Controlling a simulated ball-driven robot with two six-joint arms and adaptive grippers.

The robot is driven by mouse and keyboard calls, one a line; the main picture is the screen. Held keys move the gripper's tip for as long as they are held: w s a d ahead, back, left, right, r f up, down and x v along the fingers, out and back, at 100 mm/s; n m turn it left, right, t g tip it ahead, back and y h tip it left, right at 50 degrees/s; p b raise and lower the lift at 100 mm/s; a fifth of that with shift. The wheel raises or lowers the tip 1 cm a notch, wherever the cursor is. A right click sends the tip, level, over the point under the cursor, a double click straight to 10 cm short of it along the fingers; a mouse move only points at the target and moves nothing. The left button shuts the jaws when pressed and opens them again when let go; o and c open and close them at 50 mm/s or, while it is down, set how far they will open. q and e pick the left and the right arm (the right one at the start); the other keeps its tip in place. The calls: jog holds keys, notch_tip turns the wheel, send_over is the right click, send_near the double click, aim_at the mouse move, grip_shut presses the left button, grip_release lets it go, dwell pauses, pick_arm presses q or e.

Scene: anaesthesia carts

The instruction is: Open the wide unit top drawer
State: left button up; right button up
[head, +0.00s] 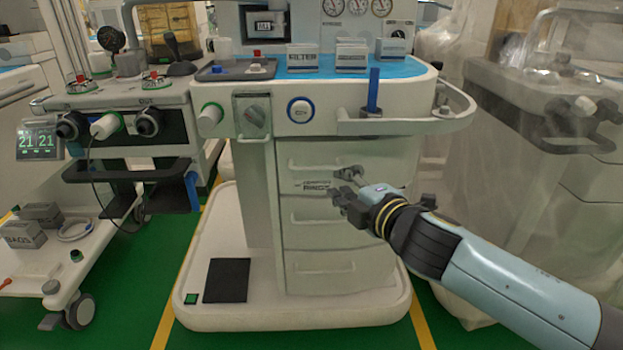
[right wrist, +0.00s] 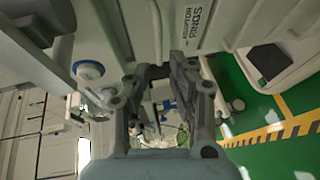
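The unit in the middle of the head view has a column of white drawers, and its top drawer (head: 300,176) carries a label ending in "RINGS". The top drawer looks shut, its front in line with the middle drawer (head: 325,216) and bottom drawer (head: 335,268). Its pale handle (head: 312,164) runs across the front; the right end is behind my gripper. My right gripper (head: 346,186) is at the right part of this front, fingers apart. In the right wrist view the open fingers (right wrist: 156,72) point at the labelled drawer front (right wrist: 205,22). Contact with the handle cannot be told. My left gripper is not in view.
A worktop (head: 415,68) with boxes overhangs the drawers, with a rail (head: 440,122) at its right. The unit's white base (head: 290,318) juts out below. A plastic-covered cart (head: 520,190) stands at the right and another cart (head: 30,265) at the left. Green floor lies between.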

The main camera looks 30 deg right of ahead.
aim_at(320, 169)
jog(key=x, duration=1)
jog(key=shift+w+r, duration=0.15)
jog(key=shift+w, duration=0.05)
grip_shut()
